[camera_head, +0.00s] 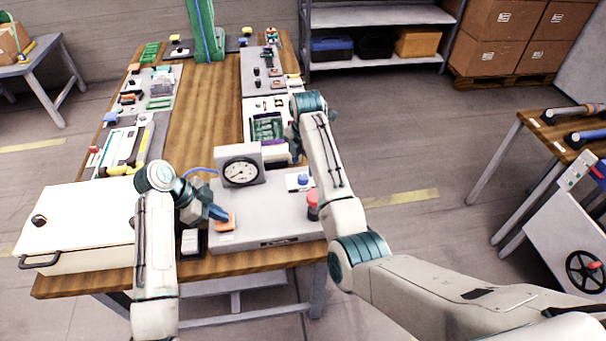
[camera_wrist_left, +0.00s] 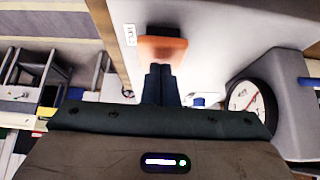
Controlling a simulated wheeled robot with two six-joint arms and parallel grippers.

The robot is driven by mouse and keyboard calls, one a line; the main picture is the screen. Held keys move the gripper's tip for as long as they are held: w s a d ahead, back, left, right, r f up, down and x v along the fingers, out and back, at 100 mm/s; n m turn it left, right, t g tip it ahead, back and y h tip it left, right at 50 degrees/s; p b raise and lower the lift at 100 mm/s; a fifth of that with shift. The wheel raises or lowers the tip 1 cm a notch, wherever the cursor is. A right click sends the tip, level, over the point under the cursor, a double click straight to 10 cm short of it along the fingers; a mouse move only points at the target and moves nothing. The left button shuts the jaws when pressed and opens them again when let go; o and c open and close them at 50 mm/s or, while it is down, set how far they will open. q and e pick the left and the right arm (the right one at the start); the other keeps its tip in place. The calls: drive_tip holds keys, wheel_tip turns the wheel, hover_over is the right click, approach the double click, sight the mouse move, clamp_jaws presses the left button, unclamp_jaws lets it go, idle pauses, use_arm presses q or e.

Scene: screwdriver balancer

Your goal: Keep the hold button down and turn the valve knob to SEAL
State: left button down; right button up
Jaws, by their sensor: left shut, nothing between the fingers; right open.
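A light grey box (camera_head: 265,215) with a round dial gauge (camera_head: 241,171) stands at the table's front. An orange button (camera_head: 226,224) is on its left part. My left gripper (camera_head: 218,212) is shut and empty, its fingertips at the button. In the left wrist view the closed fingers (camera_wrist_left: 160,72) meet the orange button (camera_wrist_left: 162,48); I cannot tell how far it is pressed. A blue knob (camera_head: 303,180) sits on a white plate at the right; its lettering is too small to read. My right gripper (camera_head: 292,137), open, is above and behind the box, mostly hidden by its wrist.
A red-topped dark cylinder (camera_head: 312,198) stands at the box's right edge, close to my right forearm. A white case (camera_head: 85,222) with a black handle is at the left. Several parts and trays line both table sides. The wooden middle (camera_head: 203,120) is clear.

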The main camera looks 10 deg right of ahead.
sight(303, 177)
drive_tip(key=shift+w+f, duration=0.15)
drive_tip(key=shift+f, duration=2.65)
drive_tip(key=c, duration=1)
